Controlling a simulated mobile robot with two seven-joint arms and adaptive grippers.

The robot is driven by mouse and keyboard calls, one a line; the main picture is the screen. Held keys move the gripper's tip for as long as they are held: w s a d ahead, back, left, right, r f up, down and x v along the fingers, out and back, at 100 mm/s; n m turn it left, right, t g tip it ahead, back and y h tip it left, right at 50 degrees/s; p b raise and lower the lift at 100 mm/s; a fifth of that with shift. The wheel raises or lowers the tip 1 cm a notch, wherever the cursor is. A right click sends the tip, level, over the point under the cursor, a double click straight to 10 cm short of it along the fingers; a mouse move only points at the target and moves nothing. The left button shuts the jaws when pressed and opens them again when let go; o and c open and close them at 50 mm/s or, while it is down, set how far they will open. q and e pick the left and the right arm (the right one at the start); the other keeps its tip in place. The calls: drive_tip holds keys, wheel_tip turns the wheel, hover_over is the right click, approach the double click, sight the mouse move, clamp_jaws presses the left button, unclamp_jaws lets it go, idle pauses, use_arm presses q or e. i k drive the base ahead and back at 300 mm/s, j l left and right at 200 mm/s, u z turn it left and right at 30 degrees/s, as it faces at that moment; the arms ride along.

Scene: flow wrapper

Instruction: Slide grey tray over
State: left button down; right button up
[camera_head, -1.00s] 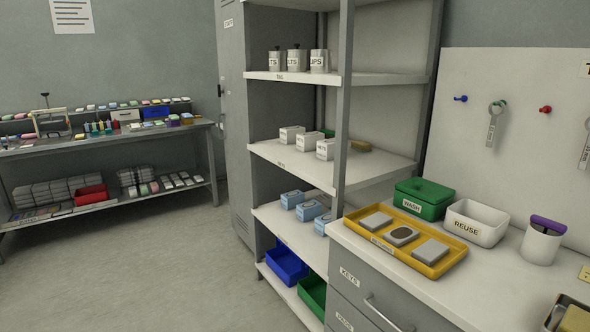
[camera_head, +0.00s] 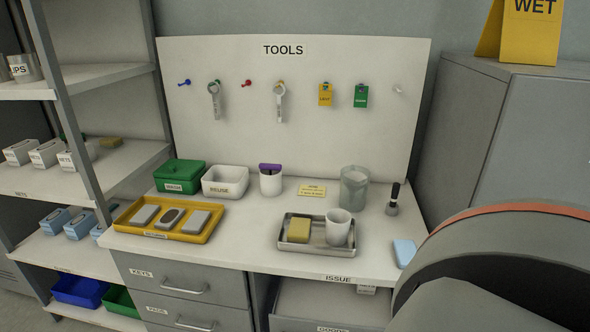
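The grey tray (camera_head: 315,249) is a shallow metal tray on the white worktop, right of centre near the front edge, above the ISSUE label. A yellow sponge-like block (camera_head: 299,230) lies in its left part and a white cup (camera_head: 338,227) stands upright in its right part. Neither of my grippers is in view, and nothing touches the tray from outside.
A yellow tray (camera_head: 208,232) with several grey blocks lies at the left of the worktop (camera_head: 245,240). Behind are a green WASH box (camera_head: 180,176), a white REUSE bin (camera_head: 225,181) and a clear jar (camera_head: 354,187). A rounded grey shape blocks the lower right.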

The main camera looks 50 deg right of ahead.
sight(318, 234)
drive_tip(key=z, duration=1.65)
